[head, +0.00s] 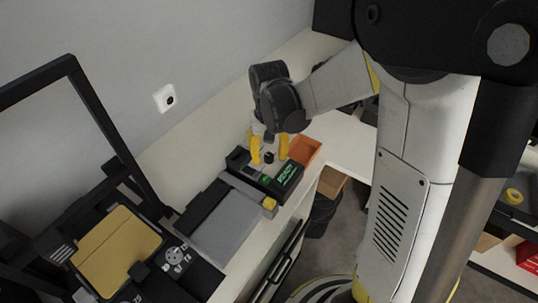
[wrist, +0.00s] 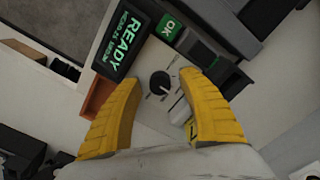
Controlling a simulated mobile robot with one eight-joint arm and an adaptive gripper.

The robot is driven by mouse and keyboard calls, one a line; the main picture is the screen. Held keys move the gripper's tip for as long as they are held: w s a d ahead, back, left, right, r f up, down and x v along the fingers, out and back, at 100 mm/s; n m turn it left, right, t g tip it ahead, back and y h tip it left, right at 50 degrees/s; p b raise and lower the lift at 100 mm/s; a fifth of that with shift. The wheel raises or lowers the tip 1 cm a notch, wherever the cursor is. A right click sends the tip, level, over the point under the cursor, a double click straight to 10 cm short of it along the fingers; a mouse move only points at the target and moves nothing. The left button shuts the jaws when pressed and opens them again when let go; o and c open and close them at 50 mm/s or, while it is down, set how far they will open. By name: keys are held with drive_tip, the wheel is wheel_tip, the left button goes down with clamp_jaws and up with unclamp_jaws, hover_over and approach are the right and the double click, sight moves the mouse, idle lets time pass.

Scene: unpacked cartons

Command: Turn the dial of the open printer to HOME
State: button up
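A black dial (wrist: 160,83) sits on a pale panel, with a light pointer mark and small labels around it too small to read; it also shows in the head view (head: 269,157). Beside it are a dark screen (wrist: 124,38) reading READY in green and a green OK label (wrist: 168,27). These belong to a grey and black machine (head: 228,217) on the white counter. My gripper (wrist: 161,80) points down over the dial, its two yellow fingers open on either side of it. I see a gap at both sides; contact cannot be told. In the head view, my gripper (head: 269,161) is over the same panel.
A black open-frame printer with a yellow plate (head: 115,245) and a round control pad (head: 175,257) stands at lower left. An orange tray (head: 304,150) lies just beyond the panel. A dark bin (head: 322,215) stands below the counter. The counter (head: 190,160) along the wall is bare.

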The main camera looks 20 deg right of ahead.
sight(269, 156)
wheel_tip(269, 156, up, 12)
idle(0.6)
